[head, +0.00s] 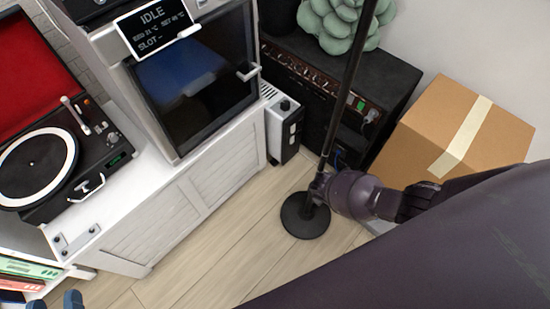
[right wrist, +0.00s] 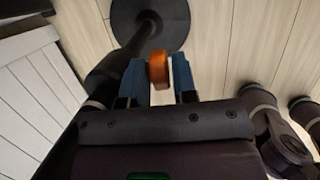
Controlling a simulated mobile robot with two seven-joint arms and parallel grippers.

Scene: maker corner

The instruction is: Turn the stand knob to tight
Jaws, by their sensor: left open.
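The stand has a round black base (head: 304,222) on the floor and a dark pole (head: 340,95) rising from it. The orange stand knob (right wrist: 158,69) shows in the right wrist view, beside the pole. In the head view my right wrist hides the knob and those fingertips. My left gripper (head: 55,302) shows only as two blue fingertips at the bottom left edge, apart and empty, far from the stand.
A cardboard box (head: 416,125) and a black amplifier (head: 385,75) stand behind the stand. A white cabinet (head: 190,205) at left carries a turntable (head: 85,150) and a machine with a dark door (head: 195,85). Bare wooden floor (head: 220,255) lies before the cabinet.

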